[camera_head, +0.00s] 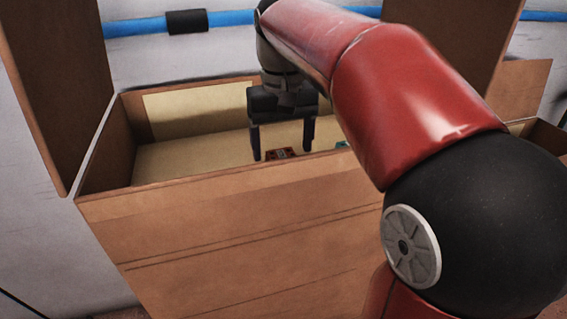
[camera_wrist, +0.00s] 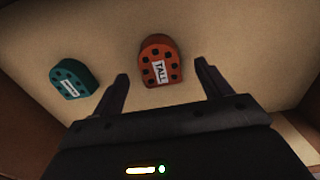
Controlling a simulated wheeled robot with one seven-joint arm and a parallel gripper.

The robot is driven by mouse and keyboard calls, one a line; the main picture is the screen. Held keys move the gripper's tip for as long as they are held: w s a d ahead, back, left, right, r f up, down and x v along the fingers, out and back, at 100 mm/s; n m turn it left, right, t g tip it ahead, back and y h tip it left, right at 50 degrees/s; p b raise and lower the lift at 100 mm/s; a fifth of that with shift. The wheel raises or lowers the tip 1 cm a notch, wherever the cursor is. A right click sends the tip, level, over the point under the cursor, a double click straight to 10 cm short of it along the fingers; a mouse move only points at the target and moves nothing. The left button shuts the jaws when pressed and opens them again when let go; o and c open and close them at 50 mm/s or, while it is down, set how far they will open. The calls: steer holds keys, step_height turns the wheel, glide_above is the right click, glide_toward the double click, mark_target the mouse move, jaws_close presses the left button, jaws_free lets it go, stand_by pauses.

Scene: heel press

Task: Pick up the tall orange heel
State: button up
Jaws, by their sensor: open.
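The tall orange heel (camera_wrist: 160,62) lies on the floor of a cardboard box, its label reading TALL facing up. In the head view the orange heel (camera_head: 281,153) shows just above the box's front wall, partly hidden by it. My gripper (camera_head: 281,157) is open and points down into the box, its fingers on either side of the heel in that view. In the wrist view my gripper (camera_wrist: 163,82) is empty, and the heel lies beyond and between the fingertips, with no contact visible.
A teal heel (camera_wrist: 74,79) lies to the left of the orange one in the wrist view; a sliver of teal (camera_head: 342,145) shows in the head view. The cardboard box (camera_head: 230,225) has upright walls and raised flaps around the opening. A blue pipe (camera_head: 235,18) runs along the wall behind.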

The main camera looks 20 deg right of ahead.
mark_target(283, 156)
steer(key=shift+f, duration=1.9)
steer(key=c, duration=1.1)
